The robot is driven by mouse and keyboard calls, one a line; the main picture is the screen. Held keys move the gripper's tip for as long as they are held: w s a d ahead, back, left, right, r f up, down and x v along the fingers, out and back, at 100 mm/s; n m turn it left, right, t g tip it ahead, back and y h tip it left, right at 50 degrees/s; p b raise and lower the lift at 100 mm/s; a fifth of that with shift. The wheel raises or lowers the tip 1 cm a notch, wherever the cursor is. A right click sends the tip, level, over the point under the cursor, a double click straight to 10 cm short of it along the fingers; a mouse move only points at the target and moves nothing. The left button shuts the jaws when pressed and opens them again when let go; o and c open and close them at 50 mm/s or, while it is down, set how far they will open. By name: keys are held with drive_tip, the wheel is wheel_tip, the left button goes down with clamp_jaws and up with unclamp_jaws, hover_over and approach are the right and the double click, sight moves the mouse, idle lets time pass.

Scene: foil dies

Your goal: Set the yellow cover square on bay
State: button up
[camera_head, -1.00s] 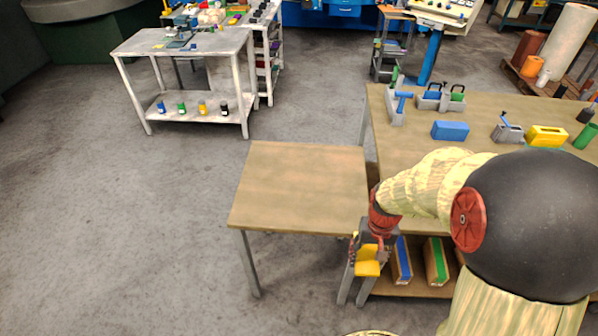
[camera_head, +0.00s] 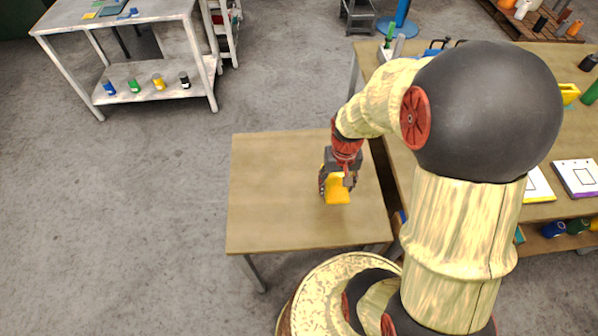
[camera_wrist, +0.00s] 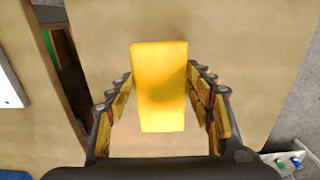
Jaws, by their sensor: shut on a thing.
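The yellow cover (camera_head: 338,191) is in my gripper (camera_head: 338,184), over the small wooden table (camera_head: 270,190) in the head view. In the wrist view the cover (camera_wrist: 160,88) is a plain yellow block between the two fingers of my gripper (camera_wrist: 160,95), which is shut on it. The wooden surface lies behind it; I cannot tell how high it is held. I cannot tell which thing is the bay. Two pads with square outlines, one yellow-edged (camera_head: 538,187) and one purple-edged (camera_head: 577,178), lie on the larger table at the right.
The larger wooden table (camera_head: 540,65) stands right of the small one, partly hidden by my arm. A yellow box (camera_head: 570,93) and a green cylinder (camera_head: 590,92) stand on it. A metal table (camera_head: 125,15) stands at the back left. The small table's left half is bare.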

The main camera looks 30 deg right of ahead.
drive_tip(key=w+a+f+b, duration=0.2)
drive_tip(key=w+f, duration=0.2)
drive_tip(key=w, duration=0.3)
drive_tip(key=b, duration=0.1)
hover_over(305, 186)
drive_tip(key=f, duration=0.4)
drive_tip(key=shift+s+f, duration=0.3)
drive_tip(key=shift+f, duration=0.1)
drive_tip(key=shift+w+f, duration=0.15)
drive_tip(key=shift+f, duration=0.15)
drive_tip(key=shift+w+a+f+b, duration=0.15)
drive_tip(key=shift+f+b, duration=0.45)
drive_tip(key=shift+f, duration=1)
drive_tip(key=shift+f, duration=0.1)
drive_tip(key=o, duration=1.2)
